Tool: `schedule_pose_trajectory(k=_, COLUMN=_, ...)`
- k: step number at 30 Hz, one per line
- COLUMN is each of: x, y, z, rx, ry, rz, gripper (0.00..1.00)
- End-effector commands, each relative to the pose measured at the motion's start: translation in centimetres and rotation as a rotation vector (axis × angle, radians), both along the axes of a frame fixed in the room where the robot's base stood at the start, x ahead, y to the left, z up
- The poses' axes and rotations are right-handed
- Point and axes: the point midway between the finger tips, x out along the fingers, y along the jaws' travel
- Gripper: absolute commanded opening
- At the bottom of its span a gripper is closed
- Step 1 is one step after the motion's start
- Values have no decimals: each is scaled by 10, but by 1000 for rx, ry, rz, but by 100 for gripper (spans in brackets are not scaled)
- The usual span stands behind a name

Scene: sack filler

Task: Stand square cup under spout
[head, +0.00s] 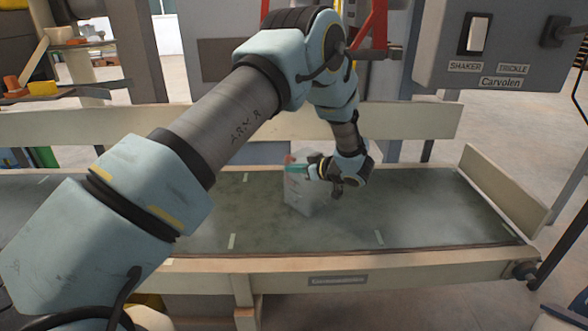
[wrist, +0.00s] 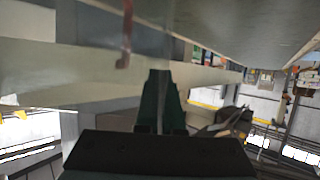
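The square cup appears to be the pale grey, box-shaped vessel (head: 305,194) near the middle of the belt in the head view. My gripper (head: 297,170) comes in from the right and points left, with its teal fingers across the cup's upper part. I cannot tell whether they touch it. In the wrist view, the dark green fingers (wrist: 161,105) are close together, with a narrow pale strip between them. What that strip is, and whether the fingers hold anything, is unclear. I cannot make out the spout; my arm hides part of the area above the belt.
The green belt (head: 410,205) is bare to the cup's right and has pale tape marks. Wooden side boards (head: 410,122) edge it. A grey control box (head: 500,45) with a switch hangs at the upper right. A red frame (head: 375,22) stands behind my arm.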

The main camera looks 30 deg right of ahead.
Motion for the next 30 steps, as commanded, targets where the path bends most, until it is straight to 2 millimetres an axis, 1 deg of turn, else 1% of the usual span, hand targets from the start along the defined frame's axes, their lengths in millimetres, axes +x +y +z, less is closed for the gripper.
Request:
schedule_pose_trajectory(k=6, x=0, y=0, z=-4, rx=0, ry=0, rz=1, gripper=0)
schedule_pose_trajectory(k=7, x=0, y=0, z=-4, rx=1, ry=0, rz=1, gripper=8)
schedule_pose_trajectory(k=14, x=0, y=0, z=-3, rx=1, ry=1, rz=1, gripper=34)
schedule_pose_trajectory(k=21, x=0, y=0, z=-3, rx=1, ry=0, rz=1, gripper=35)
schedule_pose_trajectory(k=24, x=-1, y=0, z=2, rx=0, ry=1, rz=0, gripper=35)
schedule_pose_trajectory(k=26, x=-7, y=-3, z=3, rx=0, ry=2, rz=-1, gripper=35)
schedule_pose_trajectory(k=30, x=-29, y=-11, z=12, rx=-1, ry=1, rz=-3, gripper=35)
